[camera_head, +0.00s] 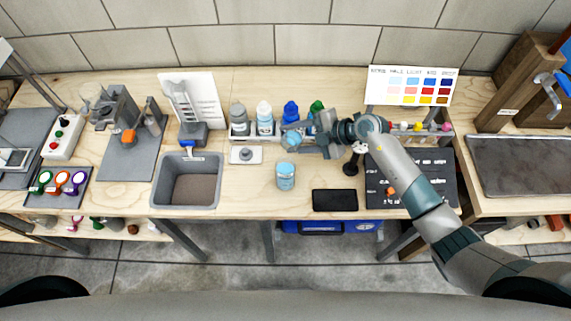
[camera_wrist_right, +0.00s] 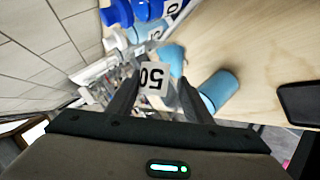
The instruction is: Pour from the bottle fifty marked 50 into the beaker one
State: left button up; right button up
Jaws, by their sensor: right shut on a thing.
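My right gripper (camera_head: 308,136) is shut on a light-blue bottle (camera_head: 290,139) and holds it above the bench, behind the beaker. In the right wrist view the bottle's white label (camera_wrist_right: 153,78) reads 50 and looks upside down between the fingers. The bottle looks tilted toward the left; its mouth is not clear. The beaker (camera_head: 286,177), light blue, stands upright near the bench's front edge; in the wrist view it shows as a light-blue cylinder (camera_wrist_right: 219,90), apart from the bottle. Whether liquid is falling cannot be told. My left gripper is not in view.
A white plate with a knob (camera_head: 246,155) and a grey sink (camera_head: 187,202) are left of the beaker. A black pad (camera_head: 335,200) lies to its right. Some bench around the beaker is clear.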

jog(key=shift+w, duration=0.3)
jog(key=shift+s, duration=0.15)
jog(key=shift+s+r, duration=0.1)
jog(key=shift+r, duration=0.05)
jog(key=shift+b, duration=0.3)
jog(key=shift+w, duration=0.25)
jog(key=shift+s+r+t, duration=0.1)
jog(key=shift+s+t, duration=0.15)
jog(key=shift+t, duration=0.05)
jog(key=shift+w, duration=0.15)
